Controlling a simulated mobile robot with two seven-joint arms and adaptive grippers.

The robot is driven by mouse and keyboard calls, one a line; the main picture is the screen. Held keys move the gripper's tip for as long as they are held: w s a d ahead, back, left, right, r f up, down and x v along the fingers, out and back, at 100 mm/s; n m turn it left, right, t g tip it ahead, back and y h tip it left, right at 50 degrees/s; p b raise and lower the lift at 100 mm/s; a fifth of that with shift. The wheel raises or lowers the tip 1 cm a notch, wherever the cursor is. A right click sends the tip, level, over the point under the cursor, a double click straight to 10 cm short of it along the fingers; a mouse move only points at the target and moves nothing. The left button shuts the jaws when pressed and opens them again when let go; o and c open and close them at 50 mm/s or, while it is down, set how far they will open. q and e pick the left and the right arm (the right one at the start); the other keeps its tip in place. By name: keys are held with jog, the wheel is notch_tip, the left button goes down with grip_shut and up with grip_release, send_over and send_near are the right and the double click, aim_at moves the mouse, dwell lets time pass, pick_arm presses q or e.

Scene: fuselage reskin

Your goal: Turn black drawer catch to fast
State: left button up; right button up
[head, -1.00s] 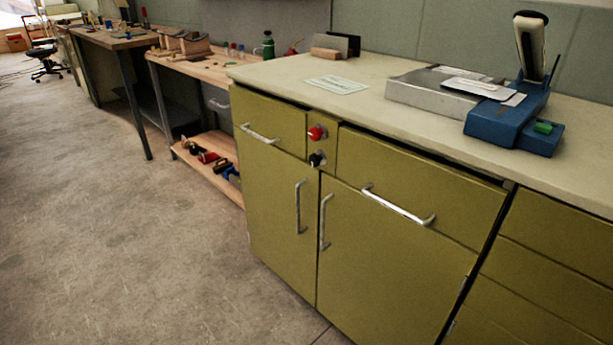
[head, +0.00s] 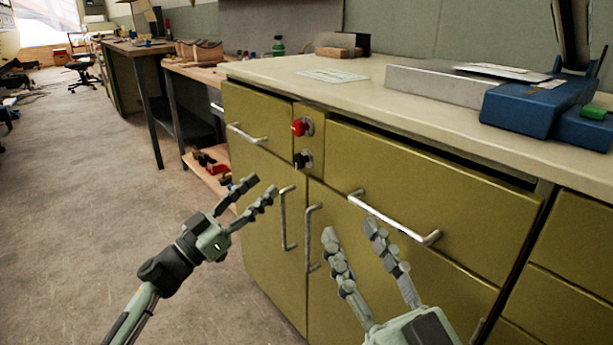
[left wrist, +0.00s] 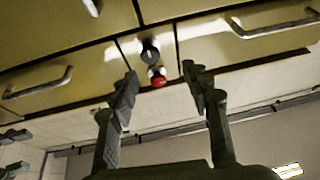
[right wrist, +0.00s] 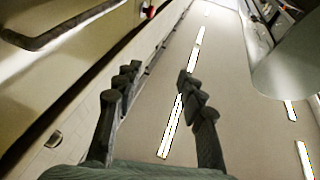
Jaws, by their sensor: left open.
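The black drawer catch (head: 303,159) sits on the narrow olive panel between the two drawers, just below a red knob (head: 302,127). In the left wrist view the black catch (left wrist: 150,50) shows beyond the fingertips, with the red knob (left wrist: 158,79) beside it. My left gripper (head: 258,186) is open and empty, in front of the cabinet, lower and left of the catch, apart from it. My right gripper (head: 350,228) is open and empty, in front of the cabinet below the right drawer handle (head: 392,218). The catch's exact turn is too small to tell.
The cabinet has a left drawer handle (head: 247,134) and two upright door handles (head: 288,218) close to my grippers. The countertop (head: 400,95) carries a blue device (head: 530,105) and a paper sheet (head: 333,76). The floor at left is clear.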

aim_at(296, 162)
pick_arm(q)
jog(key=shift+m+g+h, duration=0.5)
jog(key=shift+g, duration=0.1)
jog(key=x, duration=0.8)
jog(key=shift+s+d+r+b, duration=0.1)
jog(key=shift+s+d+b, duration=0.2)
jog(key=shift+d, duration=0.15)
pick_arm(e)
jog(key=r+t, duration=0.1)
jog(key=s+r, duration=0.1)
jog(key=shift+d+r+t, duration=0.2)
jog(key=shift+r+t, duration=0.15)
jog(key=shift+t, duration=0.05)
pick_arm(q)
grip_shut()
